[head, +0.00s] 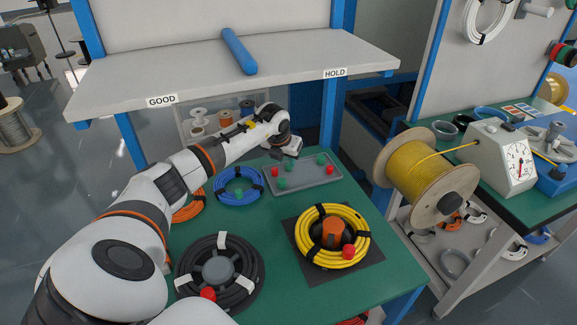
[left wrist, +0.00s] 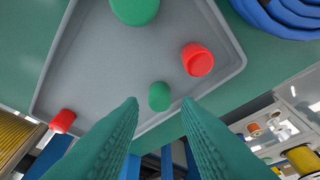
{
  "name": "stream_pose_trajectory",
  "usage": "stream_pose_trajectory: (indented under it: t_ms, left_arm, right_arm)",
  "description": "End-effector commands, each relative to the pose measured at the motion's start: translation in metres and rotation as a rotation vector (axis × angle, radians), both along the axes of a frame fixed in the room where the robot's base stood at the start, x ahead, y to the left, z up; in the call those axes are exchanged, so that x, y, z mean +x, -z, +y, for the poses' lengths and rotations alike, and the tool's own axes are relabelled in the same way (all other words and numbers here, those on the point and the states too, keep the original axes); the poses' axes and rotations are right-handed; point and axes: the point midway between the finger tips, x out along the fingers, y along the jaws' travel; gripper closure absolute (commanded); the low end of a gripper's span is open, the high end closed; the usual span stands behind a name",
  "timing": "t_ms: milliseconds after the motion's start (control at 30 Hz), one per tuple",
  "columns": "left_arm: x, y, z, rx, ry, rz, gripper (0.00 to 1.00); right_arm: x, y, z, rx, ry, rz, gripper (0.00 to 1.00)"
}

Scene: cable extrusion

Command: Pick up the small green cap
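A small green cap (left wrist: 159,96) lies on the grey tray (left wrist: 100,70), near its edge in the left wrist view. My left gripper (left wrist: 160,104) has its two teal fingers apart, and nothing is between them. The cap shows just past the fingertips, centred between them. A larger-looking green cap (left wrist: 135,10) lies farther up the tray. In the head view my left gripper (head: 292,153) hangs over the back edge of the tray (head: 308,180) and partly hides that edge. My right gripper is not in view.
Red caps (left wrist: 197,60) (left wrist: 62,121) lie on the tray too. A blue cable coil (head: 238,186) is beside the tray. A yellow coil (head: 318,256) and a black coil (head: 248,262) lie nearer on the green table. A shelf (head: 200,75) overhangs behind.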

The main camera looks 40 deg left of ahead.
Motion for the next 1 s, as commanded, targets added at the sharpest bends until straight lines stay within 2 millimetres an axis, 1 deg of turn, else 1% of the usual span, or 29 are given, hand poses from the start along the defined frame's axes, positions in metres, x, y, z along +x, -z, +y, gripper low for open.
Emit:
stream_pose_trajectory:
  t_ms: [33,100,200,467,600,633,667,867,1000]
  left_arm:
    - [0.003,0.007,0.000,-0.002,-0.001,0.002,0.70]
    - [0.007,0.017,0.001,-0.003,-0.002,0.001,0.70]
    - [0.010,0.024,0.002,-0.001,-0.001,0.000,0.70]
    - [0.011,0.026,0.003,0.001,0.001,-0.001,0.70]
    - [0.011,0.026,0.003,0.000,0.000,-0.001,0.93]
    - [0.011,0.026,0.003,0.000,0.000,0.000,0.98]
    - [0.011,0.026,0.003,0.000,0.000,0.000,1.00]
    - [0.010,0.025,0.003,0.000,0.000,0.000,1.00]
    - [0.011,0.017,0.004,0.001,0.000,-0.002,1.00]
  right_arm:
    - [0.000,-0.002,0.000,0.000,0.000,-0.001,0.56]
    - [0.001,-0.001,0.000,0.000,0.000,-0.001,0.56]
    - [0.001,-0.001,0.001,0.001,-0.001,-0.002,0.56]
    - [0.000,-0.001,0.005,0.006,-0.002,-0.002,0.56]
    - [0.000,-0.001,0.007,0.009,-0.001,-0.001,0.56]
    - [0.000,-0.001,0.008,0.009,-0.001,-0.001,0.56]
    - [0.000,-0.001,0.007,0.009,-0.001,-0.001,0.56]
    - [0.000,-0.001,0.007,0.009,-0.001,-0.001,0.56]
    - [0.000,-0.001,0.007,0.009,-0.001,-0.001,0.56]
